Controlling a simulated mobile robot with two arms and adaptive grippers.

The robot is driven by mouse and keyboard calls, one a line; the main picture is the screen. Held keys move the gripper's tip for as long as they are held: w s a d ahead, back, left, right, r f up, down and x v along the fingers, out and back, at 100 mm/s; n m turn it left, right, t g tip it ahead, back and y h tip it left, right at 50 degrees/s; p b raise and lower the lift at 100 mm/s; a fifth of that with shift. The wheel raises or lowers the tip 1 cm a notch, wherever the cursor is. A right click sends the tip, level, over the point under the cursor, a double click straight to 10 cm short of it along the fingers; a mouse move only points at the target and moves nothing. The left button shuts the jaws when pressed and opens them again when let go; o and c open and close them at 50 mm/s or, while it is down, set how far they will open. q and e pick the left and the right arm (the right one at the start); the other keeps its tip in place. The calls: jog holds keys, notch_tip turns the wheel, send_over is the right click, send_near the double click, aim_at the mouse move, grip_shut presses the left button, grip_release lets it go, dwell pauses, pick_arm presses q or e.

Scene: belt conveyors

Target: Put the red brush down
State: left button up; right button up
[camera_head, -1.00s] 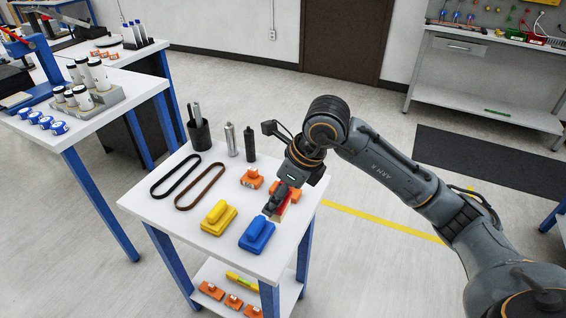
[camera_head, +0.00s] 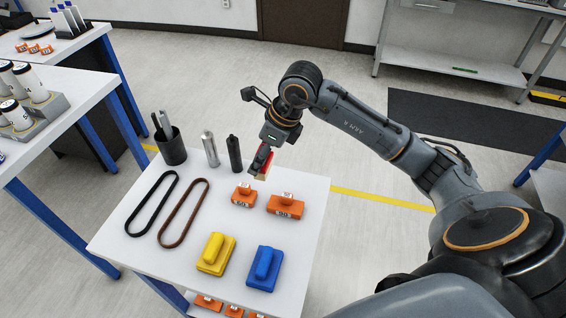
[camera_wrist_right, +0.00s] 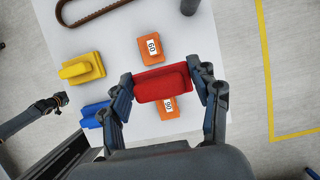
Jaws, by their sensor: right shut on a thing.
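The red brush (camera_wrist_right: 162,84) is between the fingers of my right gripper (camera_wrist_right: 165,92), which is shut on it in the right wrist view. In the head view my right gripper (camera_head: 262,163) is above the far right part of the white table (camera_head: 140,255); only a small part of the red brush (camera_head: 263,172) shows there. The yellow brush (camera_head: 216,254) and the blue brush (camera_head: 265,268) stand on the near part of the table. My left gripper is not in the head view; an arm part at the left of the right wrist view is unclear.
Two orange blocks (camera_head: 243,196) (camera_head: 286,206) sit on the table below the held brush. Two belts (camera_head: 184,213), a dark cup (camera_head: 171,150) and two cylinders (camera_head: 211,149) take up the left and back. Bare tabletop shows near the right edge.

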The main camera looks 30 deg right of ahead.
jog(key=d+f, duration=0.2)
jog(key=w+d+f+p, duration=0.1)
jog(key=d+f, duration=0.1)
jog(key=w+d+f+p, duration=0.1)
jog(key=d+f, duration=0.1)
jog(key=d, duration=0.1)
jog(key=shift+f, duration=0.2)
jog(key=f+p, duration=0.2)
jog(key=f, duration=0.1)
jog(key=shift+d, duration=0.35)
jog(key=shift+f, duration=0.35)
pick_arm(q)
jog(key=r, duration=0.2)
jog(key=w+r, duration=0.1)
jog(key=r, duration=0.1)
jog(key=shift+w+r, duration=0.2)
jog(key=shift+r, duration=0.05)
pick_arm(e)
jog(key=shift+f, duration=0.15)
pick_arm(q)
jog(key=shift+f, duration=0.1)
pick_arm(e)
jog(key=shift+f, duration=0.15)
jog(key=o, duration=1.1)
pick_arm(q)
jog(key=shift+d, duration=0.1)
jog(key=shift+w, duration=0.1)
